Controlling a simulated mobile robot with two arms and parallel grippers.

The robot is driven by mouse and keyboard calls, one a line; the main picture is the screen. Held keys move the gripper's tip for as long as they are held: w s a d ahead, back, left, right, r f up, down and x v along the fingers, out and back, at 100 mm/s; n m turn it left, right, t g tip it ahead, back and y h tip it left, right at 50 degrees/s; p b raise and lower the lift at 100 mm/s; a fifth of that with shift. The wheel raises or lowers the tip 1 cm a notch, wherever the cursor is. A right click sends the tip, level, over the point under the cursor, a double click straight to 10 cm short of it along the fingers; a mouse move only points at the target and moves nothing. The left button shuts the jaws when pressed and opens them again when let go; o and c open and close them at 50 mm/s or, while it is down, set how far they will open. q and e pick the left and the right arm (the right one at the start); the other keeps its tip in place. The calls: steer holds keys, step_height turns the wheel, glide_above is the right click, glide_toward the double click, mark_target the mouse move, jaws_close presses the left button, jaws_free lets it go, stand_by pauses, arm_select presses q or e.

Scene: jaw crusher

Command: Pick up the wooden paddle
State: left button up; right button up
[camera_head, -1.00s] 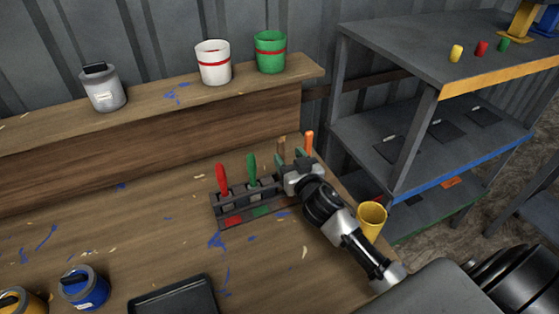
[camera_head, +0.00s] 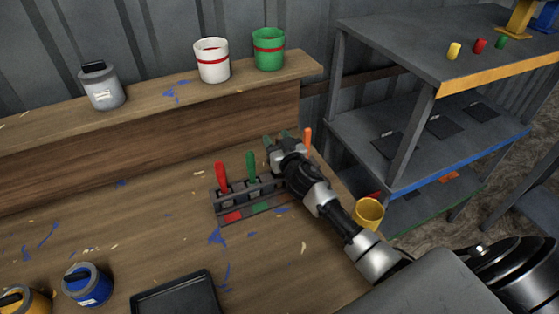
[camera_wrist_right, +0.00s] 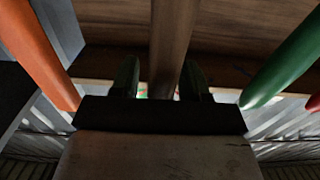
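The wooden paddle's brown handle (camera_wrist_right: 172,35) stands upright in the middle of the right wrist view. In the head view my gripper covers most or all of it. My right gripper (camera_head: 276,139) is at the paddle rack (camera_head: 232,217). Its two dark fingers (camera_wrist_right: 160,78) are apart in the wrist view, with the brown handle showing between them. A gap shows on the handle's left, and the right finger looks close to it or touching. My left gripper is not in view.
A red handle (camera_head: 221,173) and a green handle (camera_head: 251,164) stand left of my gripper, and an orange handle (camera_head: 308,140) stands right. A yellow cup (camera_head: 368,213) is beside my right arm. A black tray (camera_head: 178,296) and blue can (camera_head: 87,286) are at the front.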

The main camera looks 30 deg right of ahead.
jaws_close()
